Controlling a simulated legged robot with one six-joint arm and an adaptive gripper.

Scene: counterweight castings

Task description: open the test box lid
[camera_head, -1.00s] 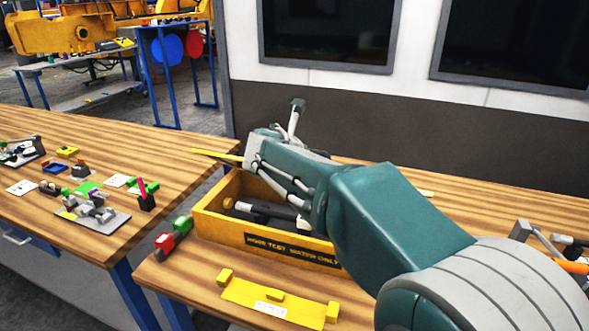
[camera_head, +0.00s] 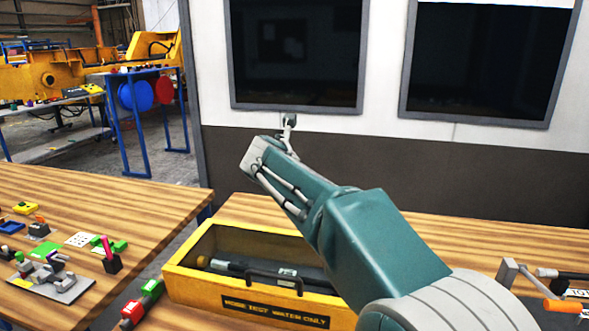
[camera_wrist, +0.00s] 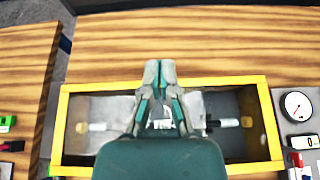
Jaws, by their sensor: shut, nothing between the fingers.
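The yellow test box (camera_head: 188,284) stands on the wooden bench, with a dark label on its front reading roughly "hose test water only". Its top is uncovered, and a dark cylinder with pale parts (camera_head: 225,266) lies inside. A dark handle shape shows near the front rim. No lid can be made out in either current view. My gripper (camera_head: 288,124) is raised beyond the box, past the end of my arm. In the wrist view, my gripper (camera_wrist: 159,72) is shut and empty, overlapping the open box (camera_wrist: 66,118). My arm hides part of the box's right side.
A red and green block (camera_head: 140,304) lies left of the box. A gauge (camera_wrist: 297,106) shows right of it in the wrist view. A rack with an orange-handled tool (camera_head: 560,306) stands at the right. Another bench with small parts is at the left. Bench behind the box is clear.

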